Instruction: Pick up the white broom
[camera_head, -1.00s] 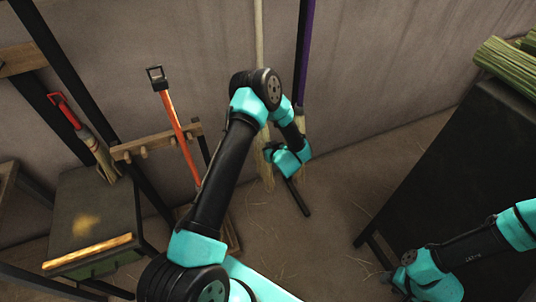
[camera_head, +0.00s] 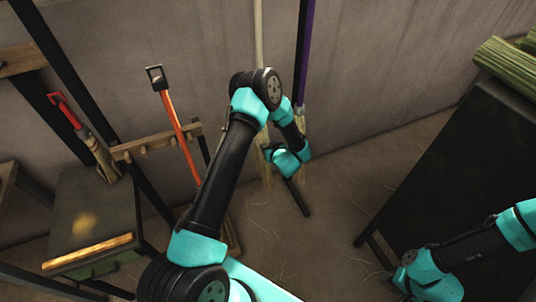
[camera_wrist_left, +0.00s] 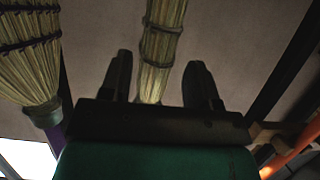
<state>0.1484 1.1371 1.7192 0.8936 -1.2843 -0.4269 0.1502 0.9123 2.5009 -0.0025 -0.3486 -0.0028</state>
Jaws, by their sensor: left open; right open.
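The white broom's pale handle (camera_head: 259,35) leans upright against the wall in the head view. Its bristles, low at the wall, are partly hidden by my left arm. In the left wrist view, straw bristles (camera_wrist_left: 162,40) with dark bindings show beyond and between my left gripper's fingers (camera_wrist_left: 158,75). The fingers are open and do not visibly touch the bristles. In the head view my left gripper (camera_head: 298,197) shows as a dark bar below the wrist; its fingers are hidden. My right gripper (camera_head: 386,283) is only faintly seen low at the right, well away from the broom.
A purple-handled broom (camera_head: 303,50) stands close to the right of the white one; its bristles (camera_wrist_left: 28,65) are at left in the wrist view. An orange-handled tool (camera_head: 177,120) leans at a wooden rack (camera_head: 157,143). A dark cabinet (camera_head: 460,150) stands at right.

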